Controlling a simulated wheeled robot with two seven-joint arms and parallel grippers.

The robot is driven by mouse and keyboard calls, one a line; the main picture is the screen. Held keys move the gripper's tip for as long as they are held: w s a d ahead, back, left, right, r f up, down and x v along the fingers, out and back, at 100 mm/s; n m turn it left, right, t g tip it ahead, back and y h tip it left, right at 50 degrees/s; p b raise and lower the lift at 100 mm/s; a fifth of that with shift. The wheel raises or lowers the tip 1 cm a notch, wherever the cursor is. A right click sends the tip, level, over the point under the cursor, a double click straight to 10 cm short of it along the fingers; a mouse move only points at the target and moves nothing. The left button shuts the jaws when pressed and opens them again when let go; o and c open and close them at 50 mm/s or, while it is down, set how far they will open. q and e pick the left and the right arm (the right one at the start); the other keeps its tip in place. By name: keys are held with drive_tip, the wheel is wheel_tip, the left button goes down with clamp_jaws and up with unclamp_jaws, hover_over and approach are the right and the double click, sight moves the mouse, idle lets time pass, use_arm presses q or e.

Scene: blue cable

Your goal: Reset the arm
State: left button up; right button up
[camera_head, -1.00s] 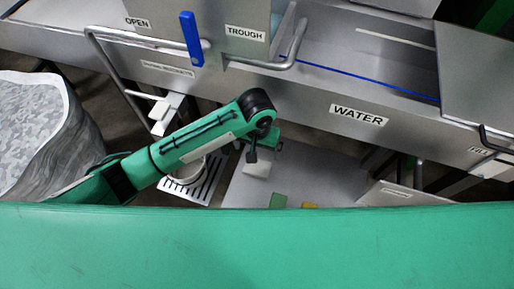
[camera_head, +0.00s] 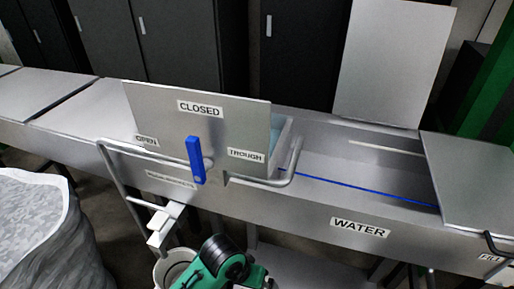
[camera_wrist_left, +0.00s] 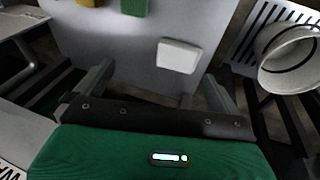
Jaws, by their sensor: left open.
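My left arm (camera_head: 222,262) reaches up into the bottom middle of the head view, in front of the metal counter; its gripper is mostly cut off there. In the left wrist view my left gripper (camera_wrist_left: 158,88) has its two grey fingers spread wide apart with nothing between them. Beyond the fingers, a white block (camera_wrist_left: 179,56) lies on a grey shelf (camera_wrist_left: 110,42), apart from them. My right arm and gripper are in no view.
A metal trough unit marked WATER (camera_head: 361,228) spans the head view, with a blue lever (camera_head: 195,160) and bent pipe handles (camera_head: 122,190). A white bucket (camera_wrist_left: 290,62) is on a slatted rack at right. A grey sack (camera_head: 45,235) stands at left.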

use_arm(q)
drive_tip(key=s+a+n+t+y, duration=0.1)
drive_tip(key=s+a+y, duration=0.1)
drive_tip(key=s+a, duration=0.65)
drive_tip(key=s+a+n+t+y, duration=0.1)
drive_tip(key=s+a, duration=0.2)
drive_tip(key=a, duration=1)
wheel_tip(320, 180, down, 32)
drive_tip(key=s+g, duration=0.1)
drive_tip(key=s+a+f, duration=0.1)
drive_tip(key=s+f, duration=0.8)
drive_tip(key=s+a+f+g, duration=0.1)
drive_tip(key=s+a+f, duration=0.1)
drive_tip(key=s+f, duration=0.6)
drive_tip(key=shift+s+a+f+m+p, duration=0.25)
drive_tip(key=shift+s+f+m+p, duration=0.15)
drive_tip(key=shift+s, duration=0.55)
